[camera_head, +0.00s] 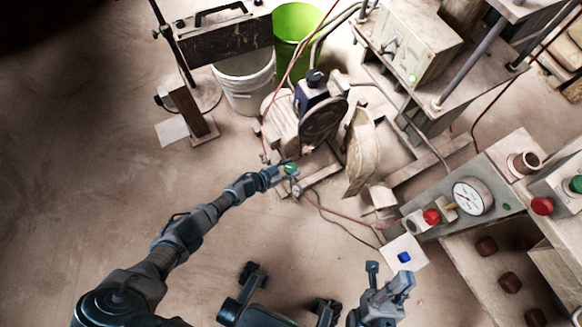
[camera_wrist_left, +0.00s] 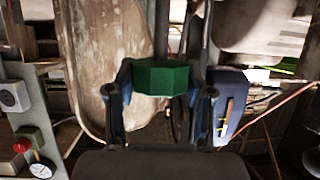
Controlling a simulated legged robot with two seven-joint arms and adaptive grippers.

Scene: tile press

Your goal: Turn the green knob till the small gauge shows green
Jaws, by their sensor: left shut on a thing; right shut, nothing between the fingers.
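The green knob (camera_head: 290,168) sits at the press machine's front, near the middle of the head view. In the left wrist view it is a green faceted block (camera_wrist_left: 162,78) on a dark stem. My left gripper (camera_head: 281,172) is shut on it, with one finger on each side in the wrist view. A small round gauge (camera_head: 296,191) shows just below the knob in the head view; its reading is too small to tell. My right gripper (camera_head: 390,284) is shut and empty at the lower right, apart from the knob.
A panel with a large white gauge (camera_head: 472,197) and a red button (camera_head: 431,216) stands at the right. A blue cube (camera_head: 404,257) lies on a white sheet near my right gripper. A white bucket (camera_head: 246,84) stands behind. The floor at left is clear.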

